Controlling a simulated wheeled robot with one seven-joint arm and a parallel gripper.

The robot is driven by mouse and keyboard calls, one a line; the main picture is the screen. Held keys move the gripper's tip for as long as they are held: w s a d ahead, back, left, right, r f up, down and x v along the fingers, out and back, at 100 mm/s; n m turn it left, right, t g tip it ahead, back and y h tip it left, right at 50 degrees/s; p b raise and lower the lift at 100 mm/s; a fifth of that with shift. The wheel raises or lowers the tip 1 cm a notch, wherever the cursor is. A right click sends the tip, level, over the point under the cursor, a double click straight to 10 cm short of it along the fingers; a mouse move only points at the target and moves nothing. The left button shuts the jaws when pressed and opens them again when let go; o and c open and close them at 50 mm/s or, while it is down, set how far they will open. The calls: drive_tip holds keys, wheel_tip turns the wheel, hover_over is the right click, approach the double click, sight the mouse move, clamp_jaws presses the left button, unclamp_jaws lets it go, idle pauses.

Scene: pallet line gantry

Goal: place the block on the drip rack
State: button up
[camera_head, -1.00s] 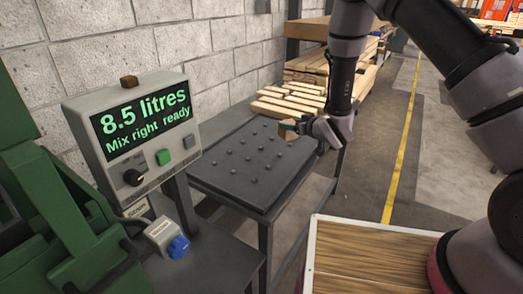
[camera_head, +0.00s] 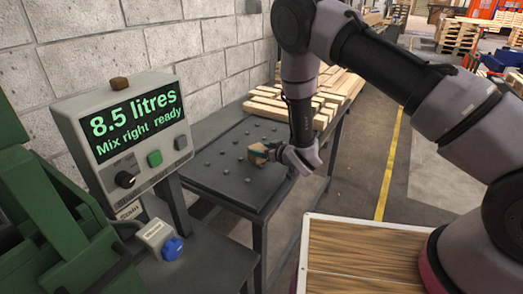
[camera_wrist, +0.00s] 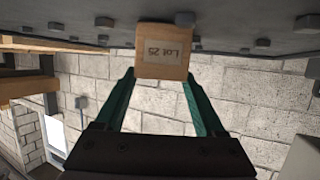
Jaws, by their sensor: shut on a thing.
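The block (camera_head: 258,153) is a small light-brown wooden cube. It shows in the wrist view (camera_wrist: 162,62) with a label that reads "Lot 25". My gripper (camera_head: 266,152) has green fingers, shut on the block from both sides; they also show in the wrist view (camera_wrist: 162,80). The drip rack (camera_head: 222,178) is a dark grey table top with several small round studs. It fills the top of the wrist view (camera_wrist: 245,18). The block is at the rack's right part, among the studs. I cannot tell whether it touches the surface.
Stacked timber (camera_head: 300,100) lies behind the rack. A wood-topped surface (camera_head: 365,255) is at front right. The rack's left part is clear.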

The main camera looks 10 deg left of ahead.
drive_tip(key=shift+f, duration=0.15)
drive_tip(key=o, duration=1.5)
drive_tip(key=shift+o, duration=0.2)
drive_tip(key=shift+s+d+r, duration=0.15)
drive_tip(key=shift+d+r, duration=0.05)
drive_tip(key=shift+d, duration=0.05)
drive_tip(key=v, duration=1.1)
drive_tip(key=shift+s+d+r, duration=0.1)
drive_tip(key=shift+s+d, duration=0.05)
drive_tip(key=shift+d, duration=0.05)
